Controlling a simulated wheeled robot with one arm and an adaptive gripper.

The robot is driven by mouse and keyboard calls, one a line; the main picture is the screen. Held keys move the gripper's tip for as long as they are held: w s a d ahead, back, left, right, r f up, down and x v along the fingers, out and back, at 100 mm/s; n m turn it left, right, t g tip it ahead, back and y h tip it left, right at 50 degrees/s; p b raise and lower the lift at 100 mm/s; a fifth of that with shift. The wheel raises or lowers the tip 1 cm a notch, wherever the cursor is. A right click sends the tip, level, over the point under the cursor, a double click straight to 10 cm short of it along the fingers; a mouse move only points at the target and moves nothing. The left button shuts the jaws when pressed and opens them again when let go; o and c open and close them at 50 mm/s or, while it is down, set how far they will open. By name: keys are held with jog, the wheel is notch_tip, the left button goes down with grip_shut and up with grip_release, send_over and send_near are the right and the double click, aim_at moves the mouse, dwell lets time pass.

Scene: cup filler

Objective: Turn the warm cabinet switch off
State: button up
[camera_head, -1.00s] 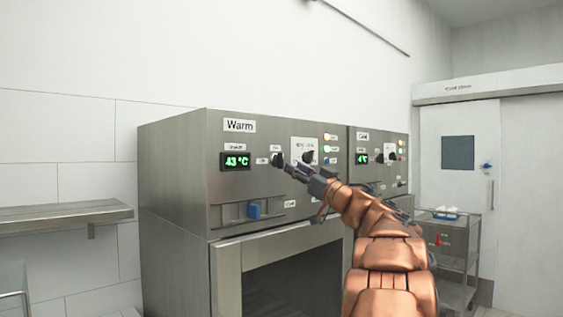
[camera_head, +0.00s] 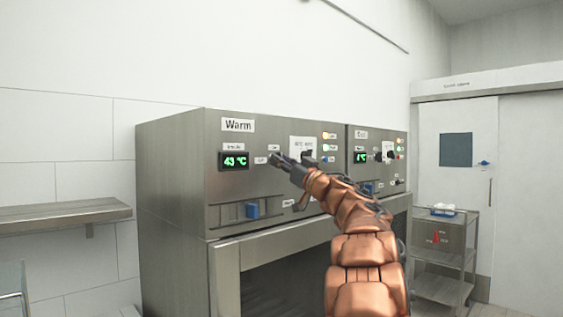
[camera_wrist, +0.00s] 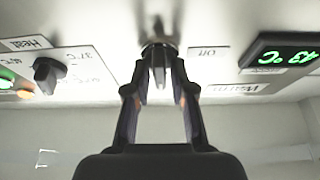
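The steel Warm cabinet (camera_head: 170,170) stands in the middle of the head view, its green display (camera_head: 234,161) reading 43 °C. My gripper (camera_head: 281,160) is at its control panel, right of the display, and mostly hides a dark knob there. In the wrist view, which sees the panel upside down, my gripper (camera_wrist: 159,68) has its two fingers apart, one on each side of this knob (camera_wrist: 158,52). The knob's grip points straight down in that picture. An "Off" label (camera_wrist: 208,53) sits right of it. Whether the fingers touch the knob is unclear.
A second black knob (camera_wrist: 47,73) under a "Heat" label is close by on the left, with lit lamps beyond it. A blue slider handle (camera_head: 253,210) sits lower on the panel. The Cool cabinet (camera_head: 376,141) adjoins on the right; a wall shelf (camera_head: 65,215) is at left.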

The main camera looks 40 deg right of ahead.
grip_shut()
